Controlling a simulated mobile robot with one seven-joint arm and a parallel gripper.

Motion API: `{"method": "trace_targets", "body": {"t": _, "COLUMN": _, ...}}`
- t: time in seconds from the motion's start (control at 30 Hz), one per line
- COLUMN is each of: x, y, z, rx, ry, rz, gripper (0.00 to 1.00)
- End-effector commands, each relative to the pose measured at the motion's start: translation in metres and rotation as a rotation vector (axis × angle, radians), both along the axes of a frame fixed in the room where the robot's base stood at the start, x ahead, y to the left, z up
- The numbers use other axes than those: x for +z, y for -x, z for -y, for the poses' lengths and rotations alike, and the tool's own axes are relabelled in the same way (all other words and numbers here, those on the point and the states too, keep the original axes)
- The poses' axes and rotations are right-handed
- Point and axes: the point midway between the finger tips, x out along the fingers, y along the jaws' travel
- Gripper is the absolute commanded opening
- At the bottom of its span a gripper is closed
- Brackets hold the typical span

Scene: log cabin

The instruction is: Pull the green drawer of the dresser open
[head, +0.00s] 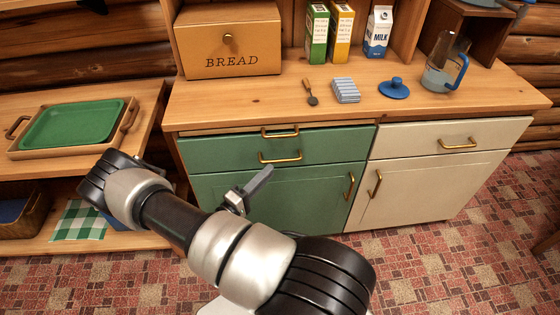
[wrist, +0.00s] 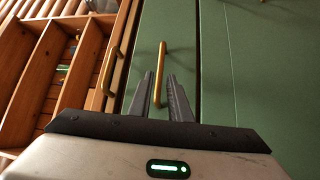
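The green drawer (head: 325,147) is in the upper left of the dresser and looks shut, with a brass bar handle (head: 280,157). In the head view my gripper (head: 269,171) is just below and in front of this handle, pointing toward it. In the wrist view my gripper (wrist: 161,75) is open, its two dark fingers apart with nothing clamped. The drawer handle (wrist: 162,62) shows between the fingertips in the picture; I cannot tell whether the fingers reach around it. The green drawer front (wrist: 178,30) fills the area behind.
A thin wooden pull-out board with its own brass handle (head: 280,132) is just above the drawer. A green door (head: 300,200) is below, a cream drawer (head: 450,139) to the right. The countertop holds a bread box (head: 228,40), spoon, milk carton and jug. A shelf with a green tray (head: 72,124) stands left.

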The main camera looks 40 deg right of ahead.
Motion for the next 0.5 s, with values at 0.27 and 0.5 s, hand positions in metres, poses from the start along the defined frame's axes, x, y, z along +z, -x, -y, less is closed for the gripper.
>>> {"method": "trace_targets", "body": {"t": 0.27, "x": 0.007, "y": -0.011, "z": 0.052, "rx": -0.003, "ry": -0.001, "rz": 0.001, "gripper": 0.17}}
{"method": "trace_targets", "body": {"t": 0.5, "x": 0.009, "y": -0.016, "z": 0.069, "rx": -0.002, "ry": -0.001, "rz": 0.001, "gripper": 0.17}}
